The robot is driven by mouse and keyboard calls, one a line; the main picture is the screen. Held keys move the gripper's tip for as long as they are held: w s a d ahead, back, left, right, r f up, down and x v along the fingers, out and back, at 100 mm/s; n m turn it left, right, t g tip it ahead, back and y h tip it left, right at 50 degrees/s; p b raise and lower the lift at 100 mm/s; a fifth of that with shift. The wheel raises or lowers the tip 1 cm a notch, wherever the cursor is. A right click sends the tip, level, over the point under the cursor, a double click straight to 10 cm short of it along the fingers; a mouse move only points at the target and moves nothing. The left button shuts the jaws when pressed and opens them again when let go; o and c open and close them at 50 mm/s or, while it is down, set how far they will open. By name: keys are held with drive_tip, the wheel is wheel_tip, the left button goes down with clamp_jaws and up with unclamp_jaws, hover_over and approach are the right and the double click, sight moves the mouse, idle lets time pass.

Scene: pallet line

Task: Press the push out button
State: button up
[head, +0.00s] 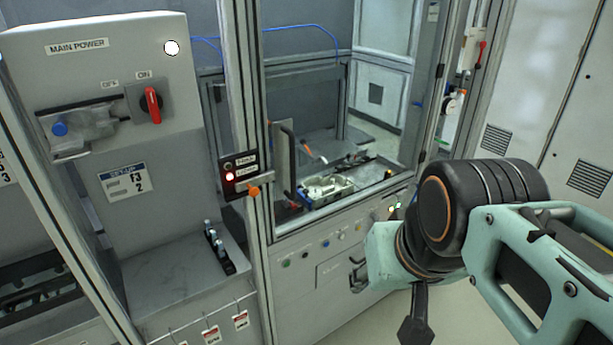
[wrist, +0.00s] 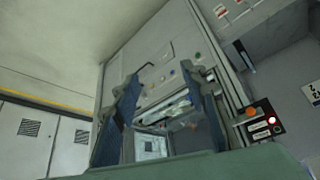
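A small dark control box (head: 240,172) is mounted on the frame post left of the enclosure opening. It carries two labelled buttons, a dark upper one (head: 228,167) and a lit red lower one (head: 230,177); the labels are too small to read surely. An orange knob (head: 253,191) sticks out at its lower right. The box also shows in the wrist view (wrist: 262,120), at the right. My gripper (head: 357,274) is in front of the lower cabinet, to the right of and below the box, touching nothing visible. In the wrist view its fingers (wrist: 163,86) stand apart with nothing between them.
A main power panel (head: 100,75) with a red switch (head: 151,105) stands left of the box. A door handle (head: 286,158) is just right of the box. The enclosure holds a metal tray part (head: 328,190). Several small buttons line the cabinet front (head: 325,265). Floor is open at right.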

drive_tip(key=shift+c, duration=0.3)
clamp_jaws()
idle(1.1)
